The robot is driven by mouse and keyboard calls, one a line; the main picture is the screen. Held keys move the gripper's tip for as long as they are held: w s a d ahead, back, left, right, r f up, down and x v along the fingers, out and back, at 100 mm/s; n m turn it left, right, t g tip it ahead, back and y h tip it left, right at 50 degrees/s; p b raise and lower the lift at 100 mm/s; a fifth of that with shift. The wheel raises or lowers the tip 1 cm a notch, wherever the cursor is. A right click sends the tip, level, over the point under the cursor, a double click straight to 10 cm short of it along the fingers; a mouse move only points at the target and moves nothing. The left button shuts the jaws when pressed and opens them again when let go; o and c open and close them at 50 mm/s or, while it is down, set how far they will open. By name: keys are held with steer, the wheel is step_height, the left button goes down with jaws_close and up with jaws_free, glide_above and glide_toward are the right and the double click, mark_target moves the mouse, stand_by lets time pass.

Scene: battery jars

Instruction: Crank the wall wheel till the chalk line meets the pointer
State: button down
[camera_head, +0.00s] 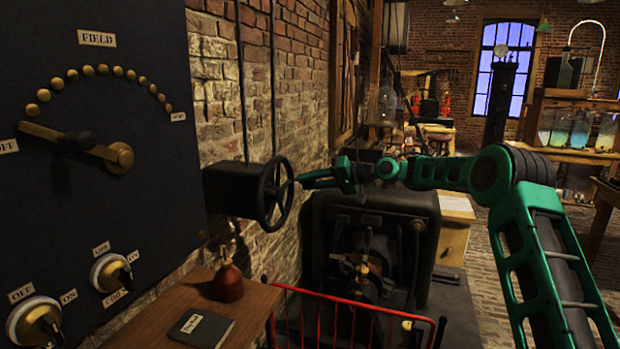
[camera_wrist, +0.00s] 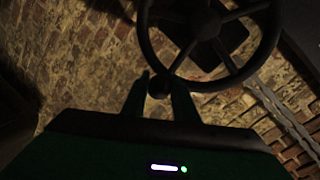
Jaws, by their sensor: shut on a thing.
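The dark spoked wall wheel (camera_head: 277,193) stands upright on a black box (camera_head: 235,189) fixed to the brick wall. My gripper (camera_head: 299,181) reaches it from the right, at the near-right side of its rim. In the wrist view the wheel (camera_wrist: 147,42) fills the top, and the two fingers of my gripper (camera_wrist: 161,82) stand on either side of a dark round knob (camera_wrist: 159,88) close to the rim. The fingers are shut on this knob, which appears to be the wheel's crank handle. I cannot make out a chalk line or a pointer in either view.
A black panel (camera_head: 90,190) with a brass lever and knobs stands at the left. Below the wheel, a wooden table (camera_head: 160,322) holds a red-brown bottle (camera_head: 228,283) and a dark book (camera_head: 201,327). A red rail (camera_head: 350,297) fronts a dark machine (camera_head: 375,225) under my arm.

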steer(key=s+a+f+m+g+y, duration=0.3)
steer(key=s+f+m, duration=0.5)
steer(key=f+m, duration=0.5)
steer(key=shift+s+m+g+y, duration=0.3)
steer(key=shift+m+g, duration=0.1)
steer(key=shift+m, duration=0.7)
steer(key=shift+r, duration=0.1)
steer(key=c, duration=1.5)
jaws_free()
steer(key=shift+o, duration=0.3)
steer(key=shift+a+r, duration=0.15)
steer(key=s+d, duration=0.1)
steer(key=d, duration=0.9)
steer(key=shift+s+d, duration=0.2)
steer(key=shift+d, duration=0.15)
steer(key=shift+r, duration=0.1)
